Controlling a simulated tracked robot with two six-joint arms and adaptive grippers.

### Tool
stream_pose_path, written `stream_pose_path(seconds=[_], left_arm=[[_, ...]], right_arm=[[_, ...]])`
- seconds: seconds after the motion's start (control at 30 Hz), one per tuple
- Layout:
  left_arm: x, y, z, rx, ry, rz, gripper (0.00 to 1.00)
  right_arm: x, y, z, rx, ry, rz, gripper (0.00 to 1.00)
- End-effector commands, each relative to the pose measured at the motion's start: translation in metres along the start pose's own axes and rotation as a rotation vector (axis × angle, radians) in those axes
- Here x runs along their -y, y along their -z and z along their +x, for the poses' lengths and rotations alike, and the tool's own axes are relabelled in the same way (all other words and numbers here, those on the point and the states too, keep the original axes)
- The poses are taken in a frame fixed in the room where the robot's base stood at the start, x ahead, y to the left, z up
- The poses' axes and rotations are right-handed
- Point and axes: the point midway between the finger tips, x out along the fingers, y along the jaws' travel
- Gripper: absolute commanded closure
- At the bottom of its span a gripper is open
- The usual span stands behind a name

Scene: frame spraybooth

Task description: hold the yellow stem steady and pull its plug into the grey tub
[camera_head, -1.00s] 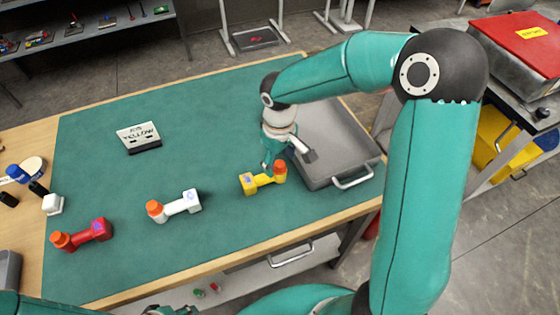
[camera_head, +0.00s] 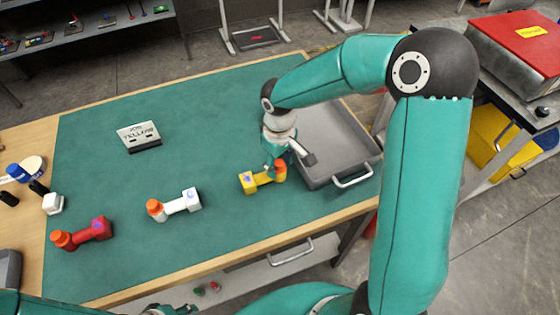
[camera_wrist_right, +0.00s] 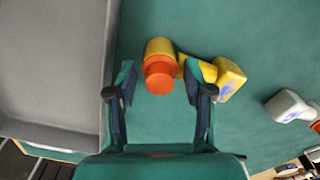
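The yellow stem (camera_head: 252,182) lies on the green mat with its orange plug (camera_head: 280,167) at the right end. In the right wrist view the orange plug (camera_wrist_right: 159,76) sits between the spread fingers of my right gripper (camera_wrist_right: 160,88), with gaps on both sides. In the head view my right gripper (camera_head: 275,164) is just over the plug end and partly hides it. The grey tub (camera_head: 345,150) stands just right of the stem. A dark and teal piece at the bottom edge seems to be my left gripper (camera_head: 172,310), mostly cut off.
A white stem (camera_head: 180,205) and a red stem (camera_head: 82,234), both with orange plugs, lie to the left. A sign reading "YELLOW" (camera_head: 139,137) stands further back. A blue-capped item (camera_head: 18,173) and a white block (camera_head: 53,204) are at the left edge.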

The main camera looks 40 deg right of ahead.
Motion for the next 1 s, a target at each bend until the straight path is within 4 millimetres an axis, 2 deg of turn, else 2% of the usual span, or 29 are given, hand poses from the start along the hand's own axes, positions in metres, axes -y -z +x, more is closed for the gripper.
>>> stream_pose_path(seconds=[0.33, 0.47, 0.67, 1.0], left_arm=[[0.0, 0.0, 0.0, 0.0, 0.0, 0.0, 0.6], [0.0, 0.0, -0.001, 0.0, 0.0, 0.0, 0.6], [0.0, 0.0, -0.001, 0.0, 0.0, 0.0, 0.6], [0.0, 0.0, 0.0, 0.0, 0.0, 0.0, 0.6]], right_arm=[[0.0, 0.0, 0.0, 0.0, 0.0, 0.0, 0.34], [0.0, 0.001, -0.006, -0.003, -0.001, 0.0, 0.34], [0.0, 0.001, -0.035, -0.005, -0.001, 0.001, 0.34], [0.0, 0.001, -0.1, -0.004, 0.0, 0.001, 0.34]])
